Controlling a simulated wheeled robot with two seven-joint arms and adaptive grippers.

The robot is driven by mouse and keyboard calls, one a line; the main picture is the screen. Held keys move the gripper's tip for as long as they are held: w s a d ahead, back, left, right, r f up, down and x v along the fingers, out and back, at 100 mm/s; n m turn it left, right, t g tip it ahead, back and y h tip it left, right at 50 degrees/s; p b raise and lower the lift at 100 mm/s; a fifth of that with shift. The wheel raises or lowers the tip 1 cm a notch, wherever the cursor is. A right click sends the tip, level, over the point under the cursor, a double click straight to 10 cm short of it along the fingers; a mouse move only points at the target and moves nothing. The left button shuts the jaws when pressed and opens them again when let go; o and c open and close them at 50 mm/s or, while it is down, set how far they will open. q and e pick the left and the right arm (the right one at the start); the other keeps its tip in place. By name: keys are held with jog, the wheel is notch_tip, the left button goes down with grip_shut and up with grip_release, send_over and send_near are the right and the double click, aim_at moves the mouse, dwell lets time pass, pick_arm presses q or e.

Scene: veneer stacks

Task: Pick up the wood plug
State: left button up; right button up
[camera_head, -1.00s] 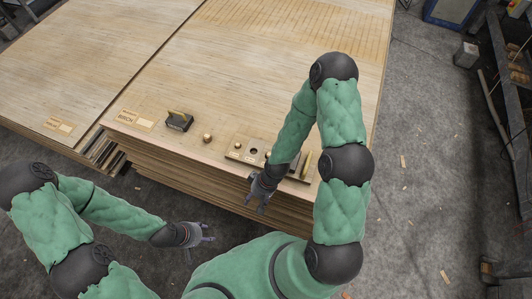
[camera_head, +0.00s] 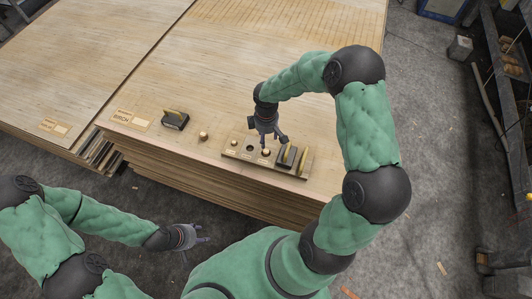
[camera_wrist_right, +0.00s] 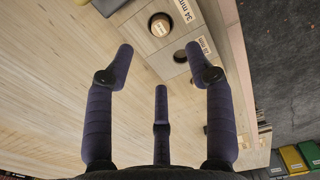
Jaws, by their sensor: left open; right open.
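A loose round wood plug (camera_head: 204,136) sits on the veneer stack, left of a wooden holder board (camera_head: 229,152). Another round plug (camera_head: 234,142) sits at the board's left end, and one more (camera_head: 266,152) sits near its middle. My right gripper (camera_head: 268,140) is open and empty above the board, pointing down, to the right of the loose plug. In the right wrist view, a plug (camera_wrist_right: 160,25) sits by a "34 mm" label, beside a dark empty hole, beyond the spread fingers (camera_wrist_right: 160,75). My left gripper (camera_head: 203,236) is open and empty, low in front of the stack.
A dark block with a yellow top (camera_head: 175,120) stands left of the loose plug. Similar upright pieces (camera_head: 286,156) stand at the board's right end. A birch label (camera_head: 129,119) lies at the left. The stack top behind is clear.

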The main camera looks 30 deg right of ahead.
jog(key=b, duration=0.2)
send_over(266, 151)
notch_tip(266, 151, down, 5)
jog(key=shift+s+f, duration=0.1)
notch_tip(266, 151, down, 5)
jog(key=shift+b, duration=1)
jog(key=c, duration=0.8)
